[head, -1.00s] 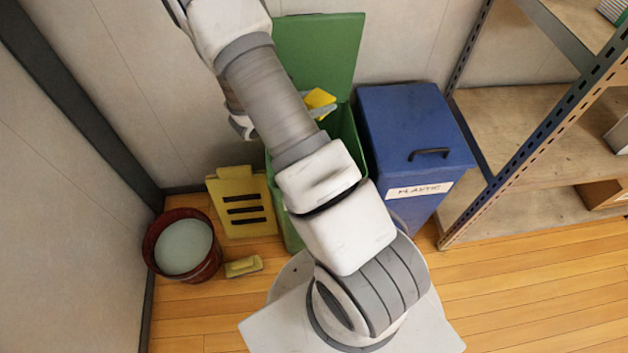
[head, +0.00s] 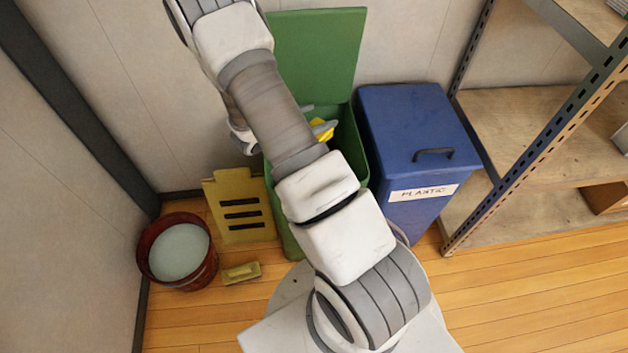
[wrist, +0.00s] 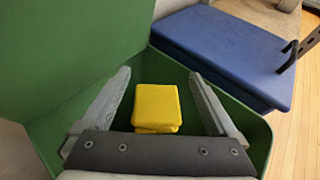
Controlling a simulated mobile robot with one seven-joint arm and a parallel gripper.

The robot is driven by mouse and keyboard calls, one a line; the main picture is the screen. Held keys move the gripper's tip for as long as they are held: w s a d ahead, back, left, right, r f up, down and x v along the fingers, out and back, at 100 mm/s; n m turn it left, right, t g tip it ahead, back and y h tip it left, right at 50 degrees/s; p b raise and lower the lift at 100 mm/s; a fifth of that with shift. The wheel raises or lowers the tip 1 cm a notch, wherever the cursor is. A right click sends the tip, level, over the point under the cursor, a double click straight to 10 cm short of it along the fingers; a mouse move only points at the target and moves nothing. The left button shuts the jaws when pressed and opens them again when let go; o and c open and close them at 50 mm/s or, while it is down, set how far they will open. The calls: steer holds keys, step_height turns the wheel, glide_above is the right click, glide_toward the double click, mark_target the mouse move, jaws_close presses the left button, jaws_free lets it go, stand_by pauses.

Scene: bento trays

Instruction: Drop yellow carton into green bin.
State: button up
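The green bin (head: 348,140) stands against the back wall with its lid (head: 318,60) raised. The yellow carton (head: 323,129) shows small at the bin's mouth, partly hidden by my arm. In the wrist view the yellow carton (wrist: 157,105) is between the fingers of my gripper (wrist: 159,74), with a clear gap on both sides. My gripper is open, over the green bin, whose rim (wrist: 225,93) and inner wall surround the carton. I cannot tell whether the carton rests on anything.
A blue bin (head: 415,120) labelled PLASTIC, lid shut, stands right of the green bin. A metal shelf (head: 525,130) is further right. On the left are a red bucket (head: 205,272), a yellow slotted board (head: 240,205) and a small yellowish block (head: 241,272) on the floor.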

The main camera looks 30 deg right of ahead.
steer(key=p+v, duration=0.4)
steer(key=v, duration=1.3)
steer(key=shift+a+p, duration=0.25)
steer(key=shift+p, duration=0.15)
steer(key=s+d+r+m+g+y, duration=0.1)
steer(key=s+r+m+g+y, duration=0.1)
steer(key=s+r+m, duration=0.4)
steer(key=s+r+m+g+y, duration=0.1)
steer(key=s+r+m+y, duration=0.15)
steer(key=r+m, duration=0.4)
steer(key=s+a+r+m+t+y, duration=0.3)
steer(key=s+a+r+m+y, duration=0.15)
steer(key=r, duration=0.25)
steer(key=s+a+r+m+t+y, duration=0.25)
steer(key=s+r+y, duration=0.2)
steer(key=r, duration=0.25)
step_height(320, 180, up, 21)
steer(key=s+m+p, duration=0.1)
steer(key=p, duration=1.9)
steer(key=shift+a, duration=0.35)
